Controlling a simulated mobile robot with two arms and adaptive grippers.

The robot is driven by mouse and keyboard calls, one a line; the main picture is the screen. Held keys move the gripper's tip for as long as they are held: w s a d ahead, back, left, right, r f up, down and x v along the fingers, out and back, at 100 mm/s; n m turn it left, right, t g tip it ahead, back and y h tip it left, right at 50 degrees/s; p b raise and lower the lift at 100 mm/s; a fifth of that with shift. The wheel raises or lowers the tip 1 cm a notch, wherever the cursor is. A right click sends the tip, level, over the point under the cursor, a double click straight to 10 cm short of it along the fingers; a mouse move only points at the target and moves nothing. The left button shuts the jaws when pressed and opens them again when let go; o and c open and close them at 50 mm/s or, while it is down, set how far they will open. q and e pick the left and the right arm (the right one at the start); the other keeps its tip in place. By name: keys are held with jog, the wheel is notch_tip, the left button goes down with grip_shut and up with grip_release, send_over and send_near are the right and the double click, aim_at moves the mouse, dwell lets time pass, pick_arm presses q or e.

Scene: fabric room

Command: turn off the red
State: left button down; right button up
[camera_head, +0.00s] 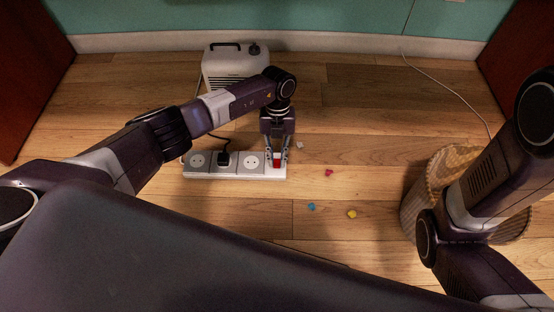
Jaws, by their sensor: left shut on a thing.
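A white power strip (234,173) with several grey sockets lies on the wooden floor. A black plug (223,158) sits in one of its sockets. The red switch (277,163) is at the strip's right end. My left gripper (276,158) points down over that end, with its fingers around the red switch and close to shut. The fingers hide part of the switch, and its on or off position cannot be made out. My right arm comes in at the right edge; its gripper is out of view.
A white heater-like appliance (234,66) stands behind the strip. A woven basket (414,205) stands at the right, partly behind my right arm. Small blue (312,207), yellow (352,214) and pink (329,173) scraps lie on the floor. A thin cable (440,80) runs along the back right.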

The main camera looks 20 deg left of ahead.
pick_arm(q)
jog(key=shift+a, duration=0.1)
jog(key=c, duration=1.8)
grip_release()
jog(key=shift+c, duration=0.2)
jog(key=v, duration=1.2)
